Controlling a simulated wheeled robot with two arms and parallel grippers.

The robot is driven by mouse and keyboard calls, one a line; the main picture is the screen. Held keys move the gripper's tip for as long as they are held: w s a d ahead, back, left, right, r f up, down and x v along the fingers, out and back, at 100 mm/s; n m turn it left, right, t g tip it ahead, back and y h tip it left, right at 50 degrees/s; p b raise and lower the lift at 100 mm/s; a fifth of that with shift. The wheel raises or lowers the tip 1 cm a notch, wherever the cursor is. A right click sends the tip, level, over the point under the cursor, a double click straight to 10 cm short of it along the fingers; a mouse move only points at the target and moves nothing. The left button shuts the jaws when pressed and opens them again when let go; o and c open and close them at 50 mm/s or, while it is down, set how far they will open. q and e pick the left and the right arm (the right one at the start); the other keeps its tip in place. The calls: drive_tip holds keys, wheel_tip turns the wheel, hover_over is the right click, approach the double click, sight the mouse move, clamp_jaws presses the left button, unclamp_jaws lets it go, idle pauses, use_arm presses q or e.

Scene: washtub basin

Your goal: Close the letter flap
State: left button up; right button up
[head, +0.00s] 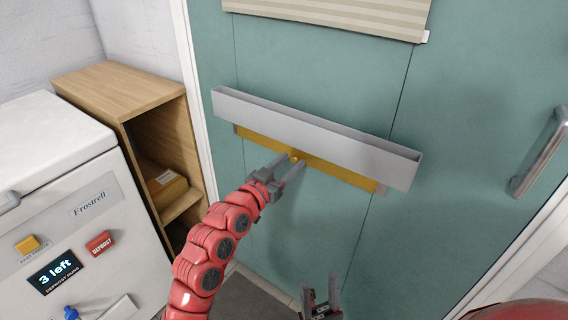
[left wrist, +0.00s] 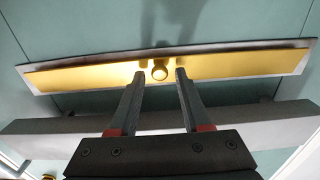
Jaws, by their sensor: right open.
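The letter flap (head: 335,170) is a long yellow plate on the teal door, partly hidden by a grey box-shaped hood (head: 310,133). A small round yellow knob (head: 295,156) sits at its middle. The flap (left wrist: 90,77) and knob (left wrist: 160,70) also show in the left wrist view. How far the flap is tilted, I cannot tell. My left gripper (head: 292,163) is open, its fingertips on either side of the knob with gaps visible in the left wrist view (left wrist: 160,76). My right gripper (head: 320,287) is open and empty, low in front of the door.
The door (head: 480,100) has a metal handle (head: 538,155) at right and a striped blind (head: 340,12) above. A white freezer (head: 60,180) and a wooden cabinet (head: 118,88) stand at left. The door below the flap is clear.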

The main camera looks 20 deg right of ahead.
use_arm(q)
clamp_jaws()
drive_tip(key=h+b, duration=0.1)
drive_tip(key=b, duration=0.4)
drive_tip(key=f+t+b, duration=0.1)
drive_tip(key=b, duration=0.4)
drive_tip(key=shift+w+d+t+h, duration=0.2)
drive_tip(key=shift+d+t+h, duration=0.1)
drive_tip(key=shift+h, duration=0.1)
drive_tip(key=shift+o, duration=1.1)
unclamp_jaws()
drive_tip(key=shift+s+a, duration=0.3)
drive_tip(key=shift+a, duration=0.2)
drive_tip(key=p+v, duration=0.1)
drive_tip(key=v, duration=1.5)
drive_tip(key=shift+s+f, duration=0.15)
